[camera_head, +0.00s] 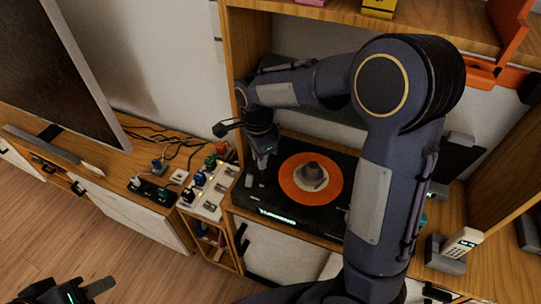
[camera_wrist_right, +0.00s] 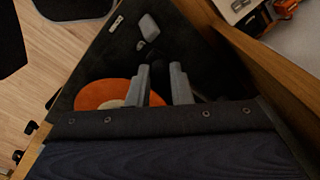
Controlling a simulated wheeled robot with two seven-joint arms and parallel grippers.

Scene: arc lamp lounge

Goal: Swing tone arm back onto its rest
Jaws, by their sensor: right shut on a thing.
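The record player (camera_head: 285,226) is a black deck on the wooden shelf, with an orange record (camera_head: 322,190) and a grey centre piece on it. My right gripper (camera_head: 262,163) reaches down over the deck's left part, beside the record. In the right wrist view, its two grey fingers (camera_wrist_right: 162,88) stand a little apart in front of the deck (camera_wrist_right: 118,52) and the orange record (camera_wrist_right: 100,94). It is shut on the tone arm, which is mostly hidden by the fingers. My left gripper (camera_head: 98,288) is at the bottom left, above the floor, partly cut off; its opening is unclear.
A wooden shelf wall stands close beside the deck. To its left, a power strip (camera_head: 208,190) with plugs and cables lies on the low cabinet, near a large dark screen (camera_head: 65,65). A white handset (camera_head: 461,243) stands at right. The floor at lower left is clear.

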